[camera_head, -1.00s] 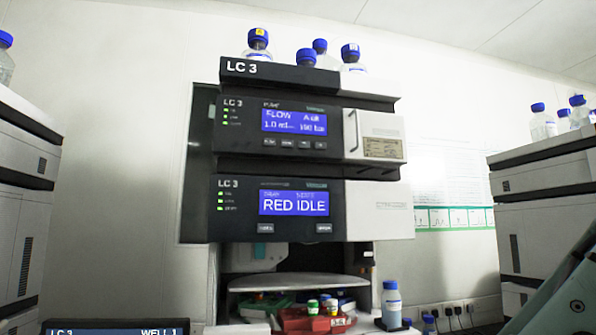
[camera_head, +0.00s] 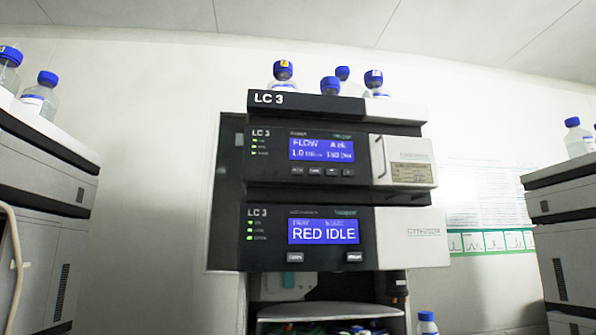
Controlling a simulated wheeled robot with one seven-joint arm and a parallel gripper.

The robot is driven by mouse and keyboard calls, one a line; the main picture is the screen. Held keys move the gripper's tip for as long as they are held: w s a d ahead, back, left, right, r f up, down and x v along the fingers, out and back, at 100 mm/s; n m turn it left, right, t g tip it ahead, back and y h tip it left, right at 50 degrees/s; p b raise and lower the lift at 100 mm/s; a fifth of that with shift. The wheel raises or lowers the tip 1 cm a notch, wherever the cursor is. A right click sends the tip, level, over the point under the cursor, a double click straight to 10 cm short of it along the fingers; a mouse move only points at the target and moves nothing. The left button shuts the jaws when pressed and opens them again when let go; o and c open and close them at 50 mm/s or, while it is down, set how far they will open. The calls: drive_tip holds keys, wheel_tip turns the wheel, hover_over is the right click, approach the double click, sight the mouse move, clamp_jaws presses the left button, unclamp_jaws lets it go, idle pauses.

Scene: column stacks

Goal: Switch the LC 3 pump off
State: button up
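The LC 3 stack stands in the middle of the head view, with an "LC 3" label on its dark top tray (camera_head: 310,104). The pump module (camera_head: 272,176) is the upper unit; its blue display (camera_head: 321,149) shows a FLOW line and a 1.0 reading, with a row of small dark buttons (camera_head: 323,172) below. Green lights glow at its left. The lower LC 3 module (camera_head: 270,262) has a blue display (camera_head: 323,231) reading RED IDLE and two grey buttons. My gripper is not in the view.
Blue-capped bottles (camera_head: 330,86) stand on top of the stack. Other instrument stacks stand at the left (camera_head: 40,190) and right (camera_head: 575,215). Below the modules is an open sampler bay (camera_head: 330,313), with a blue-capped bottle (camera_head: 427,324) beside it. A chart (camera_head: 490,200) hangs on the wall.

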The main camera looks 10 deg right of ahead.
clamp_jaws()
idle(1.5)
